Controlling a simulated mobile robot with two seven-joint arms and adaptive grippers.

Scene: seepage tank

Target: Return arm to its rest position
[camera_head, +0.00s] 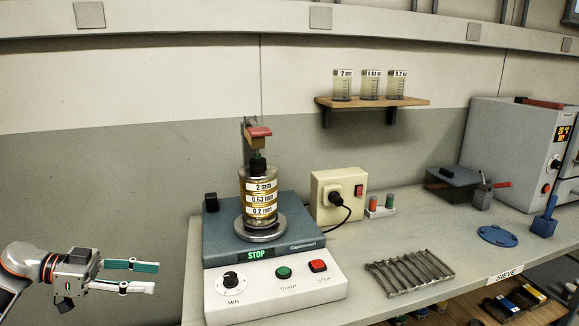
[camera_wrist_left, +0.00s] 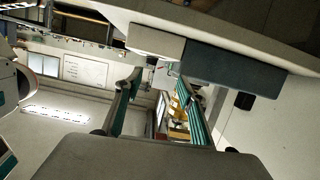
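My left gripper (camera_head: 158,277) reaches in from the lower left of the head view, beside the left edge of the bench. Its two fingers are apart and nothing is between them. In the left wrist view the fingers (camera_wrist_left: 158,108) also stand apart, with only the room showing between them. The gripper is left of the sieve shaker (camera_head: 245,285), apart from it. My right gripper is in neither view.
The shaker holds a stack of sieves (camera_head: 260,197) under a clamp and shows STOP. A socket box (camera_head: 325,200), a metal rack (camera_head: 410,270) and an oven (camera_head: 510,150) stand on the bench to the right. Beakers (camera_head: 370,87) stand on a wall shelf (camera_head: 415,101).

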